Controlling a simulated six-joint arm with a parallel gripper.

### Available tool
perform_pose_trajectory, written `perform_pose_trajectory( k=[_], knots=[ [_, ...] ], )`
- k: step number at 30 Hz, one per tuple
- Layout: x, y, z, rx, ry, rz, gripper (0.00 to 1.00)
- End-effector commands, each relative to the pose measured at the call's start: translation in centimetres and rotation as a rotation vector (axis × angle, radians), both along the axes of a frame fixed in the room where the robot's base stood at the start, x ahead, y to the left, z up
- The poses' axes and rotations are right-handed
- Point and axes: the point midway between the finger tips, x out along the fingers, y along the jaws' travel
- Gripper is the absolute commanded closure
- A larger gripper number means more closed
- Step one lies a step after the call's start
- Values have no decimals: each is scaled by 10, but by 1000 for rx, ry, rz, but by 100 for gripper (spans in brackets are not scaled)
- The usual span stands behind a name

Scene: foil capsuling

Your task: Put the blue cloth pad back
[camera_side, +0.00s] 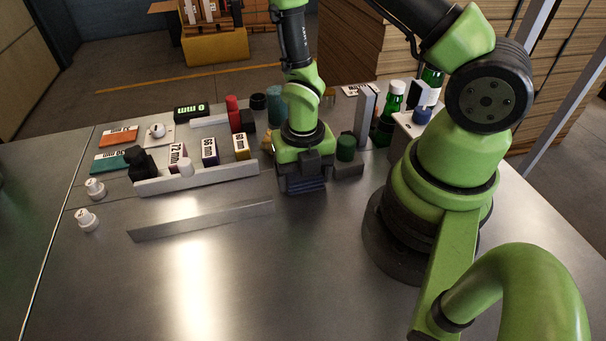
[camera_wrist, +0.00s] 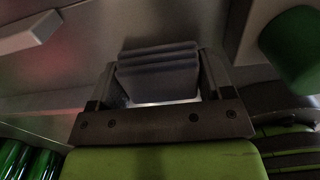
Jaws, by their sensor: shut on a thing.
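The blue cloth pad (camera_side: 307,187) is a dark, folded stack under my gripper (camera_side: 303,174), near the middle of the metal table in the side view. In the wrist view the pad (camera_wrist: 158,75) shows several layered folds. It sits between the two fingers of my gripper (camera_wrist: 160,85), which is shut on it. The pad is low over the table, but I cannot tell whether it touches the surface. My gripper hides the pad's upper part in the side view.
A long pale rail (camera_side: 200,179) and labelled boxes (camera_side: 209,152) are to the left. A thin metal strip (camera_side: 200,221) lies in front. Green bottles (camera_side: 391,103) stand behind right.

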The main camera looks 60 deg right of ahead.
Motion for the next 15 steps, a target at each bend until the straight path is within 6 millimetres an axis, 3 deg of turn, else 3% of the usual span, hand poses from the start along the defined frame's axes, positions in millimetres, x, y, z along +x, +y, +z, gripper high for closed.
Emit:
perform_pose_trajectory(
  k=[15],
  knots=[
    [0,0,-10,0,0,0,56]
  ],
)
